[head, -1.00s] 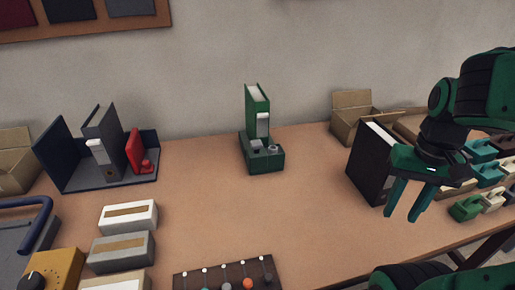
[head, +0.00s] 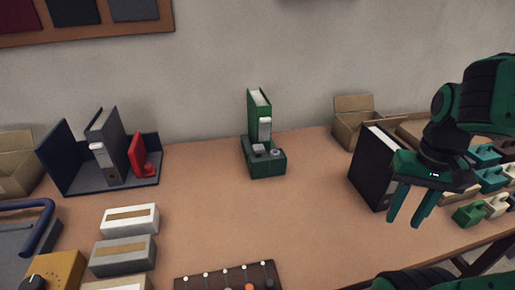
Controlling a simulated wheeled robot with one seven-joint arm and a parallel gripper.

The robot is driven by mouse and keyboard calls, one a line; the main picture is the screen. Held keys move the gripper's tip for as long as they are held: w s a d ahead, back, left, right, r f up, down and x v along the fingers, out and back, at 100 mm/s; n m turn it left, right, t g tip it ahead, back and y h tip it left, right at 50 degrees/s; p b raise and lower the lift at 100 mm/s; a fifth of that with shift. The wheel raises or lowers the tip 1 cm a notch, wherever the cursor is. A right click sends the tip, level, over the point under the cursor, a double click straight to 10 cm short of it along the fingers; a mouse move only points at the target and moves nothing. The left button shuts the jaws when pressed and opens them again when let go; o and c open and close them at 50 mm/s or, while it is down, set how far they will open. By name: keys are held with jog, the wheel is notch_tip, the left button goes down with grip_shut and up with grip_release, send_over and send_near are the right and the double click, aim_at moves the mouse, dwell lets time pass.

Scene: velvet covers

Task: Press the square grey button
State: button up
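The square grey button (head: 258,149) sits on the top of a dark green base (head: 266,164) in the middle of the table. A round greyish knob or button (head: 275,152) is beside it on the right. A green book-like block (head: 257,112) with a white part stands upright at the back of the base. My gripper (head: 408,220) is at the right, in front of a black binder, well away from the button. Its two green fingers point down, apart, with nothing visible between them.
A black binder (head: 374,168) stands between my gripper and the green base. Cardboard boxes (head: 354,118) are behind it. At left are a dark blue stand (head: 140,182) with books and several boxed blocks (head: 124,254). The table (head: 215,215) before the base is clear.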

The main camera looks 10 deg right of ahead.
jog(key=shift+c, duration=0.2)
jog(key=shift+s+r, duration=0.15)
jog(key=shift+r, duration=0.45)
grip_shut()
jog(key=w+a+r+n+t+h, duration=0.1)
jog(key=w+a+r+n, duration=0.15)
jog(key=w, duration=0.65)
jog(key=w+a+r+n+t, duration=0.15)
jog(key=w+r, duration=0.25)
jog(key=w, duration=0.5)
jog(key=w+a+r+n, duration=0.1)
jog(key=w+a+r, duration=0.1)
jog(key=w+a, duration=0.6)
jog(key=w+a+r+n+t, duration=0.1)
jog(key=w+a+r, duration=0.1)
jog(key=w+a, duration=0.7)
jog(key=a, duration=0.3)
jog(key=shift+r+y, duration=0.25)
jog(key=shift+y, duration=0.15)
jog(key=shift+w+d, duration=0.1)
